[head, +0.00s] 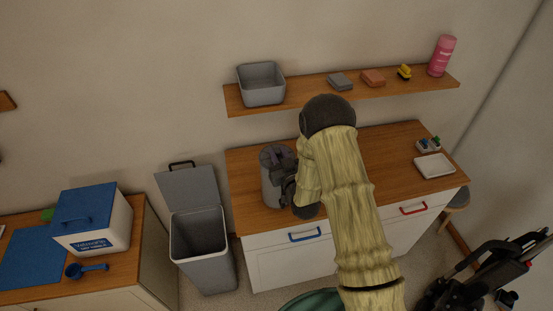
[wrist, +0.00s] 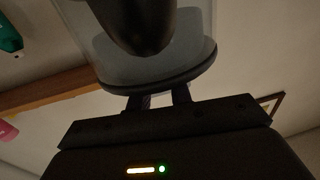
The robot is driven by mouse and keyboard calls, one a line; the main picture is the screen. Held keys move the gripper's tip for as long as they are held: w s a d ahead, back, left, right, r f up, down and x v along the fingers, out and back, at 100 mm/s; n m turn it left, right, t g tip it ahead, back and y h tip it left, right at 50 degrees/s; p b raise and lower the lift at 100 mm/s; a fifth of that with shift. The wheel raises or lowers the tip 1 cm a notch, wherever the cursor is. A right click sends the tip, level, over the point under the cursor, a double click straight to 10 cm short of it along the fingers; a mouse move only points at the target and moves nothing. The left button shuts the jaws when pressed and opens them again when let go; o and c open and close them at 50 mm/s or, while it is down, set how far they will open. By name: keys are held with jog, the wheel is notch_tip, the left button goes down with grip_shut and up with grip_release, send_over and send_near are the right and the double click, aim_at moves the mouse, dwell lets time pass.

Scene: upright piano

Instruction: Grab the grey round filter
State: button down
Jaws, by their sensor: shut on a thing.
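A grey round piece, which I take to be the filter (wrist: 200,58), shows in the wrist view with a dark rim and a dark rounded shape in front of it. My gripper (wrist: 160,98) is shut at this rim, its two short fingers close below it. In the head view a grey cylinder (head: 270,188) with a darker top stands at the left of the wooden counter. My arm and wrist hide the contact, and the filter cannot be told apart from the cylinder in the head view.
A wooden shelf (head: 310,92) with a grey bin (head: 262,84), sponges and a pink bottle (head: 441,56) is above the counter (head: 385,150). A white tray (head: 434,165) lies at the counter's right. An open grey trash bin (head: 200,240) stands left of it.

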aim_at(279, 158)
jog(key=shift+w, duration=0.2)
jog(key=shift+r, duration=0.5)
notch_tip(279, 158, up, 9)
jog(key=b, duration=0.3)
jog(key=shift+b, duration=0.3)
jog(key=shift+s, duration=0.15)
